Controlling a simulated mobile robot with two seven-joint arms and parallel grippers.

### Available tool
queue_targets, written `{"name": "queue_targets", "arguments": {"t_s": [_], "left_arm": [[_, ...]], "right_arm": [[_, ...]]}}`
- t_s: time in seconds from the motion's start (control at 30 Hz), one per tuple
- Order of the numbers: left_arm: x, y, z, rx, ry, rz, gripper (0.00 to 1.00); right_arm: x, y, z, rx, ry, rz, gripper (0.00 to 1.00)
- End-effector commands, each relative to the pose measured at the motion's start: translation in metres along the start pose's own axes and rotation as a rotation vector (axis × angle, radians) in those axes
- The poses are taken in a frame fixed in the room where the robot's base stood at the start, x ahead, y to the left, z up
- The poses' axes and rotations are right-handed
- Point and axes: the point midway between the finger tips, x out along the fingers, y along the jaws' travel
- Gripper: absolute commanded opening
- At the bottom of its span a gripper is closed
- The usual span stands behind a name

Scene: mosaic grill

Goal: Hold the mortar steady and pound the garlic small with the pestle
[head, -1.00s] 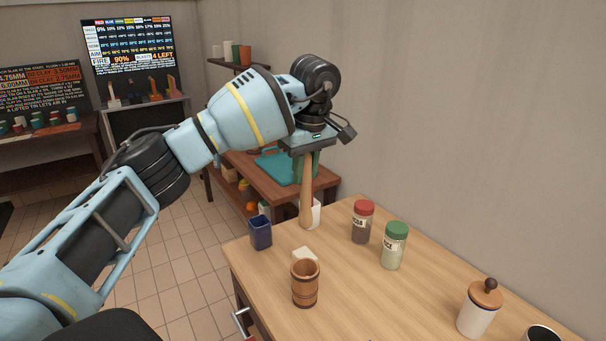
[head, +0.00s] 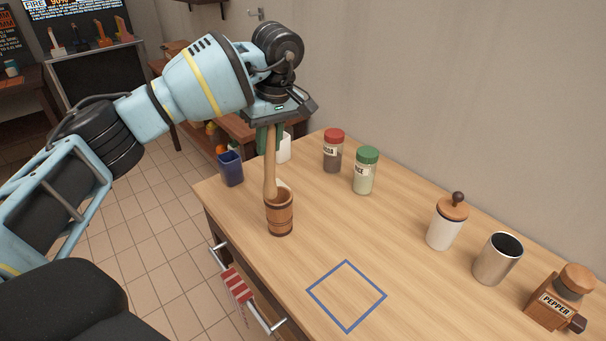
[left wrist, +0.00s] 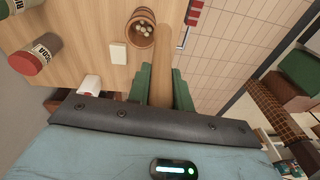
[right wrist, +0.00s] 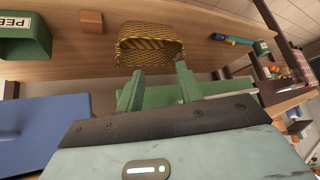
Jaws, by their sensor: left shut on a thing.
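The wooden mortar (head: 280,216) stands upright on the table near its left edge. Several pale garlic pieces (left wrist: 146,28) lie inside it in the left wrist view. My left gripper (head: 269,138) is shut on the upper part of the wooden pestle (head: 269,168), which hangs nearly upright. The pestle's lower end overlaps the mortar's rim in the head view. In the left wrist view it passes beside the opening, so I cannot tell whether they touch. My right gripper (right wrist: 158,90) is open and empty, away from the mortar; the head view does not show it.
A blue cup (head: 231,168), a red-lidded jar (head: 333,155) and a green-lidded jar (head: 365,172) stand behind the mortar. A white block (left wrist: 119,52) lies beside it. A lidded white pot (head: 446,228), metal cup (head: 497,262) and pepper mill (head: 552,302) stand right. A blue square outline (head: 326,310) is clear.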

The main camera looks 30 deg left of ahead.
Motion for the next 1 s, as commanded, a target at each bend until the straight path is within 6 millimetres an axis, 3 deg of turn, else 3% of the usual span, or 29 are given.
{"name": "queue_targets", "arguments": {"t_s": [0.27, 0.4, 0.6, 0.8, 1.0], "left_arm": [[0.026, -0.015, 0.079, 0.464, 0.060, 0.054, 0.00], [0.040, -0.034, 0.122, 0.711, 0.077, 0.082, 0.00], [0.053, -0.062, 0.168, 0.976, 0.087, 0.117, 0.00], [0.057, -0.076, 0.186, 1.086, 0.088, 0.133, 0.00], [0.058, -0.077, 0.188, 1.096, 0.088, 0.134, 0.00]], "right_arm": [[0.003, 0.001, -0.004, -0.002, 0.008, 0.002, 0.36], [0.002, 0.002, -0.001, -0.002, 0.002, 0.002, 0.36], [0.001, 0.002, 0.004, -0.002, -0.006, 0.002, 0.36], [-0.002, 0.002, 0.010, -0.002, -0.019, 0.001, 0.36], [-0.002, 0.002, 0.012, -0.003, -0.022, 0.001, 0.36]]}}
